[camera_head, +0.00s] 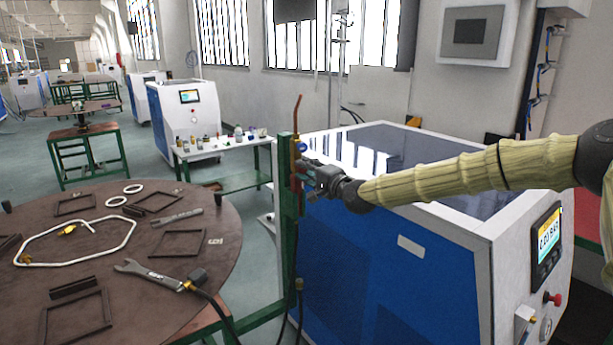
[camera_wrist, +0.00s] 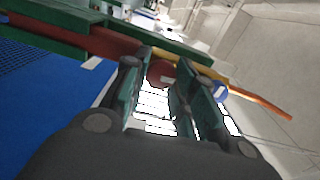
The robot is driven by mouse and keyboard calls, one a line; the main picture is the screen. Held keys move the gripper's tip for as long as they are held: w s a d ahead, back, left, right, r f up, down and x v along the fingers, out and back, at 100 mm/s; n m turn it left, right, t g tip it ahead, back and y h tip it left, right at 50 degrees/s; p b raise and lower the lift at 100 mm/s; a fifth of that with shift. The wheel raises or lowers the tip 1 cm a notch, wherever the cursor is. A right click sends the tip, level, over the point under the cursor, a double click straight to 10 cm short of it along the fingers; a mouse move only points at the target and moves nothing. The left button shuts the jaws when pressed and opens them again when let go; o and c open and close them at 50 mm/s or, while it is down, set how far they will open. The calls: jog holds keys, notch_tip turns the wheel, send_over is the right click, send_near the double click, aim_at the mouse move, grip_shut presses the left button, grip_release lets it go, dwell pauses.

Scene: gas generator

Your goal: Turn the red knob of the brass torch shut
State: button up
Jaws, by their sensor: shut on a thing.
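The torch stands upright on a green post in the head view, with its copper tip (camera_head: 297,112) pointing up. In the wrist view its brass body (camera_wrist: 198,72) runs across the top, with the copper tip (camera_wrist: 265,104) at lower right. The red knob (camera_wrist: 159,73) sits between my fingertips, partly hidden by them. A blue knob (camera_wrist: 220,91) is on the torch, to the right of my fingers. My gripper (camera_wrist: 166,70) is shut on the red knob; in the head view my gripper (camera_head: 303,172) reaches the torch from the right.
The green post (camera_head: 289,215) stands beside the blue and white generator (camera_head: 355,265). A round brown table (camera_head: 120,225) at left bears a wrench (camera_head: 150,273), frames and a white tube loop. A small white table (camera_head: 222,150) with small parts stands behind.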

jog(key=shift+m, duration=0.5)
jog(key=o, duration=1)
jog(key=v, duration=1.2)
jog(key=shift+f, duration=0.1)
